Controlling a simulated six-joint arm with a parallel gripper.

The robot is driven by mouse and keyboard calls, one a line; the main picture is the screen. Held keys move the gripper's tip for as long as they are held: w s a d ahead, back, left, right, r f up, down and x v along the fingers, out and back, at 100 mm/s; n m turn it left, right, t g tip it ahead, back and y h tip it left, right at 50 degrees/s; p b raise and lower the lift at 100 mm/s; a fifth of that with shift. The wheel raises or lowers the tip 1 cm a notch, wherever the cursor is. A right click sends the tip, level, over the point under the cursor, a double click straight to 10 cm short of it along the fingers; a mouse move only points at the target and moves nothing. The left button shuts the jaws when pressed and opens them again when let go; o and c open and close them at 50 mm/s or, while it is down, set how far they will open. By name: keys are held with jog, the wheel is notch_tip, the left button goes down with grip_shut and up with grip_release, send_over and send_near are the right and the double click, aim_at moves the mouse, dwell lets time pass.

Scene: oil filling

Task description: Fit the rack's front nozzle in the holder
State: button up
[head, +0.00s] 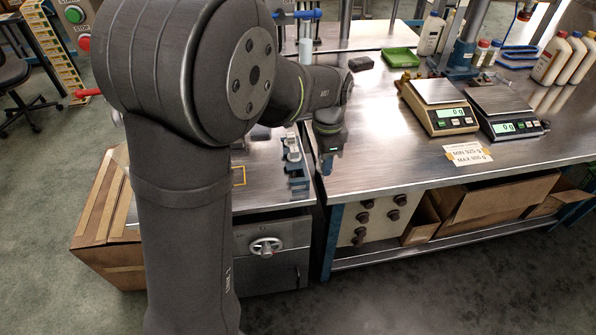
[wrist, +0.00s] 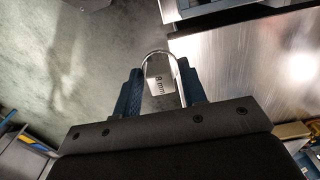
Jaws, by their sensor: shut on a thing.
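My gripper (wrist: 160,92) is shut, its two blue fingers on either side of a shiny metal piece (wrist: 161,66) with a rounded end and a pale marked face, probably a nozzle. The marking is too small to read surely. In the head view my gripper (head: 326,164) points down near the gap between the two benches, and the held piece cannot be made out. A beige panel (head: 345,228) with several dark round fittings, perhaps the rack, stands under the right bench. I cannot tell which part is the holder.
Small metal and blue fixtures (head: 297,178) stand on the left bench beside my gripper. Two scales (head: 440,118) (head: 508,127), a green tray (head: 400,57) and bottles (head: 551,60) are on the right bench. Its front left top is clear. Cardboard boxes (head: 495,200) sit below.

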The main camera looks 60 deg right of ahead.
jog(key=shift+w+d+f, duration=0.25)
jog(key=shift+w+f, duration=1.25)
jog(key=shift+w+d+f, duration=0.25)
jog(key=shift+w+f, duration=1.25)
jog(key=shift+f, duration=0.05)
jog(key=shift+w+d+f, duration=0.25)
jog(key=shift+w+f, duration=1.25)
jog(key=shift+f, duration=0.1)
jog(key=o, duration=1)
notch_tip(320, 180, up, 17)
jog(key=shift+w+d+r, duration=0.1)
jog(key=shift+w+r, duration=0.05)
